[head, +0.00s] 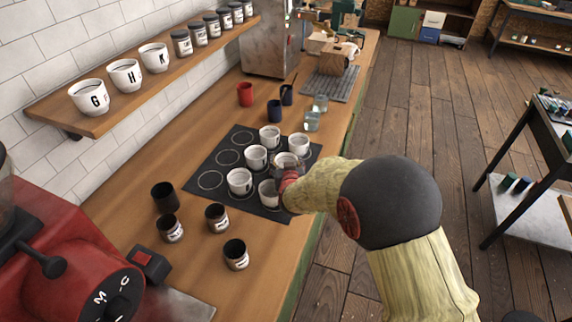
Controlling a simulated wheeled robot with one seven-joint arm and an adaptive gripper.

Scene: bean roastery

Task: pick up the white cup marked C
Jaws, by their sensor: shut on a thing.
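Several white cups stand on the black mat (205,187) with white circles on the counter. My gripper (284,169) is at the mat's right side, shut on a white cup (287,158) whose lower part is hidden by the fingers. I cannot read a letter on it, nor tell whether it touches the mat. Another white cup (267,194) stands just in front of my gripper, partly covered by it. Other white cups stand close by: one at left front (239,182), one in the middle (256,157), and two at the back (270,137) (299,145). Their letters are too small to read.
A shelf (140,95) at upper left bears white cups marked with letters and several dark jars. Dark jars (236,255) stand in front of the mat, beside a red machine (75,250). A red mug (245,95), blue mugs (275,111) and glasses (312,121) stand behind it.

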